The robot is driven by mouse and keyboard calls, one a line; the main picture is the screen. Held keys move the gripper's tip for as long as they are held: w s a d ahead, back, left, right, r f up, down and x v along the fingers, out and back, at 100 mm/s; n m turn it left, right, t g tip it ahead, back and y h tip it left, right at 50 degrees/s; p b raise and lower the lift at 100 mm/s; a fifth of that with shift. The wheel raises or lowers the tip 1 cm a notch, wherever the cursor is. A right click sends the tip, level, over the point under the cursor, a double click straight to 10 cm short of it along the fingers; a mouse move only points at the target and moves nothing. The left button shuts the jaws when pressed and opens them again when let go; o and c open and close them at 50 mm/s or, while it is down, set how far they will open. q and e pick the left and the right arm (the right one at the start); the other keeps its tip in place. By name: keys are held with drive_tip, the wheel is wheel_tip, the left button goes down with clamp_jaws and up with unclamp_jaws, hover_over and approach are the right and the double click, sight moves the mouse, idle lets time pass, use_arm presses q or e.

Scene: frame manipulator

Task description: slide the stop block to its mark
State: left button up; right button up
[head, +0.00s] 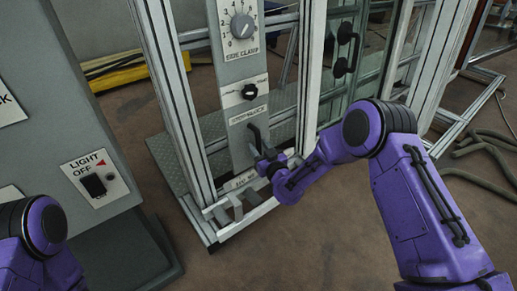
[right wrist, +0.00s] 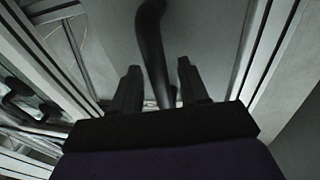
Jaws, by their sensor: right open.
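My right gripper (head: 264,161) is at the lower part of the grey control panel, beside a black curved handle (head: 254,135). In the right wrist view the gripper (right wrist: 158,65) is open, and the handle (right wrist: 152,42) runs between its two black fingers. I see no clear contact with either finger. Small grey block-like pieces (head: 238,208) sit on the frame's bottom rail below the gripper. I cannot tell whether one is the stop block, and its mark cannot be made out. Only a purple part of my left arm shows at the lower left; its gripper is out of view.
The panel carries a side clamp dial (head: 242,26) and a small black knob (head: 250,92). Aluminium posts (head: 178,95) flank it. A grey cabinet with a light switch (head: 94,185) stands at the left. Black handles (head: 345,50) are at the right. Floor in front is clear.

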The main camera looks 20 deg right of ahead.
drive_tip(key=shift+w, duration=0.45)
clamp_jaws()
drive_tip(key=a, duration=0.1)
drive_tip(key=s+a, duration=0.1)
drive_tip(key=a, duration=0.2)
drive_tip(key=shift+s+a+p, duration=0.25)
drive_tip(key=shift+s+p, duration=0.1)
drive_tip(key=shift+p, duration=0.05)
drive_tip(key=shift+s+a+r, duration=0.1)
drive_tip(key=shift+s+a, duration=0.05)
drive_tip(key=shift+a, duration=0.15)
drive_tip(key=shift+d, duration=0.25)
unclamp_jaws()
